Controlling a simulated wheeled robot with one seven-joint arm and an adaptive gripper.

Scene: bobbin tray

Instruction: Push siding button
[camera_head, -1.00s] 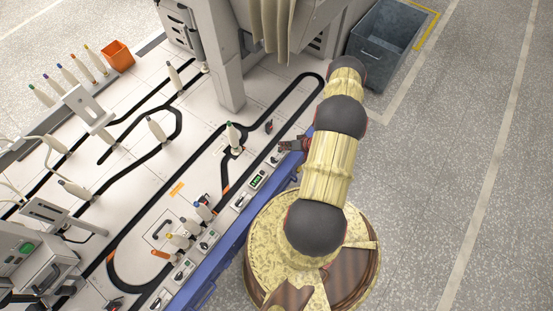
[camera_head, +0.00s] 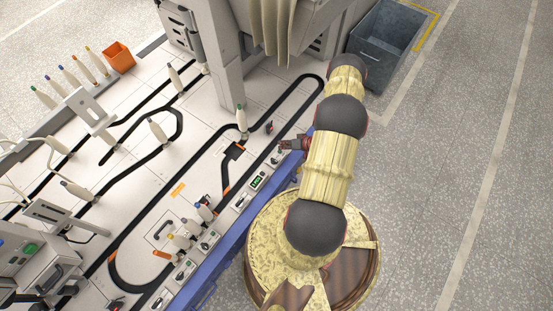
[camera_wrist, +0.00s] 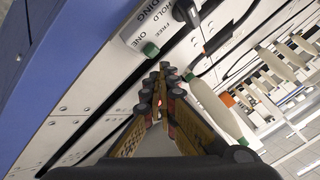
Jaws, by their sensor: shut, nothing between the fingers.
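The siding control plate (camera_wrist: 150,22), with the printed words "HOLD", "FREE" and "ONE", lies at the top of the wrist view. A round green button (camera_wrist: 151,49) stands out at its end. My gripper (camera_wrist: 163,72) is shut and empty, its fingertips just below the green button in that view. I cannot tell whether they touch it. In the head view my gripper (camera_head: 282,147) reaches over the front edge of the table, beside the row of control plates. The button is too small to make out there. A white bobbin with a green tip (camera_head: 241,119) stands upright on the black track.
A black square piece (camera_head: 235,151) sits at the siding branch. A small dark post (camera_head: 269,127) stands near my gripper. In the wrist view a white bobbin (camera_wrist: 215,108) stands close to my fingers. The blue table edge (camera_head: 233,250) runs along the front.

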